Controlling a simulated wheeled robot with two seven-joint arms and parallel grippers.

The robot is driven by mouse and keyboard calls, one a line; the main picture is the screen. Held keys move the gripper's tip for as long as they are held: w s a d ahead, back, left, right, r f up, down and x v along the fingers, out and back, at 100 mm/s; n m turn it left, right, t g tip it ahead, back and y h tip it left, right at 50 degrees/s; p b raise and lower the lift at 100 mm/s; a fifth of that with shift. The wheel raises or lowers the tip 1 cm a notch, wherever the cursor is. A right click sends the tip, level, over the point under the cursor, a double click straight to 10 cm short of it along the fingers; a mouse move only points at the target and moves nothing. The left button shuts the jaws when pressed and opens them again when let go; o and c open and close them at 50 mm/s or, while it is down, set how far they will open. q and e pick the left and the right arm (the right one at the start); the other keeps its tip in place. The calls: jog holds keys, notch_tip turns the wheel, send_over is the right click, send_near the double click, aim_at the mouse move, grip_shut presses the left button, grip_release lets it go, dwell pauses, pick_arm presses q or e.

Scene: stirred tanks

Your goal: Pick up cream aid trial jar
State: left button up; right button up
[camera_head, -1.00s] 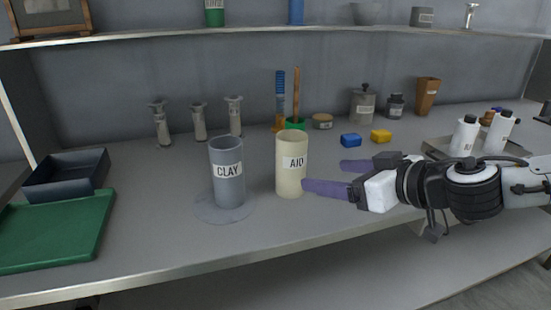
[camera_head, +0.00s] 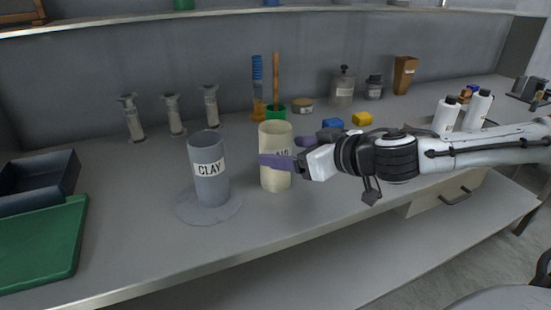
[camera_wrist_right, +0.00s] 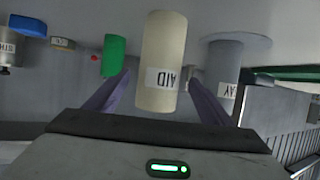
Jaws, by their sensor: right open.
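The cream jar (camera_head: 273,178) with an AID label stands upright on the grey bench, just right of the grey CLAY jar (camera_head: 210,178). My right gripper (camera_head: 284,152) is open and reaches in from the right. One purple finger passes in front of the cream jar and partly covers its label; the other is on its far side. In the right wrist view the cream jar (camera_wrist_right: 161,48) stands between the two spread fingers (camera_wrist_right: 158,98), with a gap visible on both sides. My left gripper is not in view.
The CLAY jar stands on a round grey patch (camera_head: 207,212), close to the left of the cream jar. Blue (camera_head: 333,124) and yellow (camera_head: 362,118) blocks lie behind my right arm. White bottles (camera_head: 446,116) stand further right.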

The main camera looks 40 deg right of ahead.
jog(key=shift+w+f+p, duration=0.2)
jog(key=shift+w+p, duration=0.65)
jog(key=shift+w, duration=0.65)
jog(key=shift+w+a+f, duration=0.15)
jog(key=shift+w+f, duration=0.35)
jog(key=shift+w, duration=0.15)
jog(key=c, duration=1.2)
jog(key=shift+r, duration=0.1)
